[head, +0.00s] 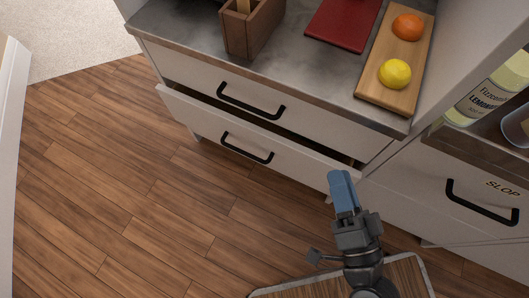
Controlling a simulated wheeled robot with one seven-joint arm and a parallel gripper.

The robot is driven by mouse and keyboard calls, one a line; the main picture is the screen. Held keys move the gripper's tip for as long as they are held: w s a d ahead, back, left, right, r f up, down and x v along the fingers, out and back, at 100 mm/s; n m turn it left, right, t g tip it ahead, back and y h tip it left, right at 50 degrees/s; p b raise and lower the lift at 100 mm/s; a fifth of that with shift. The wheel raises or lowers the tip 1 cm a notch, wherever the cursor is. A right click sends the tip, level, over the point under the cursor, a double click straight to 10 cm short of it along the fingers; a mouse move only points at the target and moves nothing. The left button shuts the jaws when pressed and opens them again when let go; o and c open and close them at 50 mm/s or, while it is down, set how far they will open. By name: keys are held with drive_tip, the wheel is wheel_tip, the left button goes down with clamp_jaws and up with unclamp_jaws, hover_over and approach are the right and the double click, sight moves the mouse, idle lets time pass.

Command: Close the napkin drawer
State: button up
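The lower white drawer (200,117) under the counter stands partly pulled out, with a dark gap above its front. It has a black bar handle (247,148). The upper drawer (325,125) above it looks shut and has its own black handle (251,101). No label shows on either drawer, so I cannot tell from words which is the napkin drawer. My gripper (342,187), with blue fingers, is near the right end of the open drawer's front. Whether it touches the drawer is unclear. The fingers overlap in this view, so their opening is hidden. Nothing shows held in them.
The counter (288,62) holds a wooden box (254,30), a red board (343,22) and a wooden board (389,72) with an orange and a lemon. At right, a drawer marked SLOP (440,187) sits below bottles (488,92). Wooden floor (130,180) lies clear at left.

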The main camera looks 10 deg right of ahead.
drive_tip(key=w+a+f+m+g+h, duration=0.2)
drive_tip(key=w+a+f+m, duration=0.2)
drive_tip(key=a+f+m, duration=0.45)
drive_tip(key=w+a+f+m+g+h, duration=0.2)
drive_tip(key=w+a+f+m+h, duration=0.3)
drive_tip(key=a, duration=0.6)
drive_tip(key=w+d+f+n+y+b, duration=0.2)
drive_tip(key=w+b, duration=0.1)
drive_tip(key=w, duration=0.3)
drive_tip(key=shift+w+f, duration=0.25)
drive_tip(key=shift+w, duration=0.05)
drive_tip(key=shift+d, duration=0.15)
drive_tip(key=shift+c, duration=0.4)
clamp_jaws()
